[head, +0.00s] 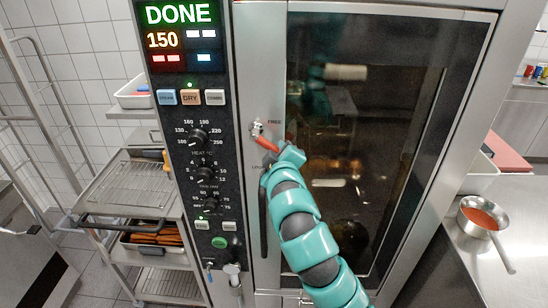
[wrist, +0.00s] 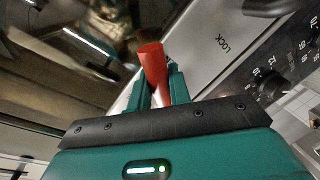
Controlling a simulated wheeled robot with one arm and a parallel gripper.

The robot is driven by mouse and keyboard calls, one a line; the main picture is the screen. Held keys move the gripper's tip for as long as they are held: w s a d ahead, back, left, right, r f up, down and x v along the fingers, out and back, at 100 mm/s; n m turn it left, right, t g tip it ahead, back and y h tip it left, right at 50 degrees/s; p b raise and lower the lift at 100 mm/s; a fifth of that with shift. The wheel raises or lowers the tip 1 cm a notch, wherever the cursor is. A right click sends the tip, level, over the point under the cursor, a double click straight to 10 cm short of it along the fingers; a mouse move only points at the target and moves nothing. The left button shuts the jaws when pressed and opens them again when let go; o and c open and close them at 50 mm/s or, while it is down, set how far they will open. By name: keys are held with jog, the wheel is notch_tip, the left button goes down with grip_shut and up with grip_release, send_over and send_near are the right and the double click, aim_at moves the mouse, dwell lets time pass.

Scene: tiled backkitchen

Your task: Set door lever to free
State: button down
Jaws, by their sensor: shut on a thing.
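The door lever (head: 266,141) is a red handle on a metal pivot at the left edge of the oven door (head: 365,150). It slants down and right from the pivot, between the FREE label (head: 274,122) and the LOCK label (head: 259,167), partly hidden by my gripper (head: 282,152). In the wrist view the red lever (wrist: 151,60) stands between the two teal fingers of my gripper (wrist: 159,88), which is shut on it. The LOCK label (wrist: 222,44) shows to the right there.
The control panel (head: 170,110) left of the door reads DONE and 150. A rack trolley (head: 130,185) stands at the left. A steel counter (head: 475,250) with a saucepan of red sauce (head: 480,218) is at the right. The door looks closed.

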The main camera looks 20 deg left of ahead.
jog(key=r+n, duration=0.1)
jog(key=d+r+n+h+p, duration=0.1)
jog(key=n, duration=0.1)
jog(key=shift+w+r, duration=0.2)
jog(key=shift+r, duration=0.1)
jog(key=shift+d+r+n+h+p, duration=0.15)
jog(key=shift+r+n+h+p, duration=0.35)
jog(key=shift+r+n+p, duration=0.75)
jog(key=shift+f+n, duration=0.15)
jog(key=shift+n, duration=0.2)
jog(key=c, duration=1.3)
grip_release()
jog(key=shift+c, duration=0.2)
jog(key=shift+s, duration=0.1)
jog(key=shift+f, duration=0.1)
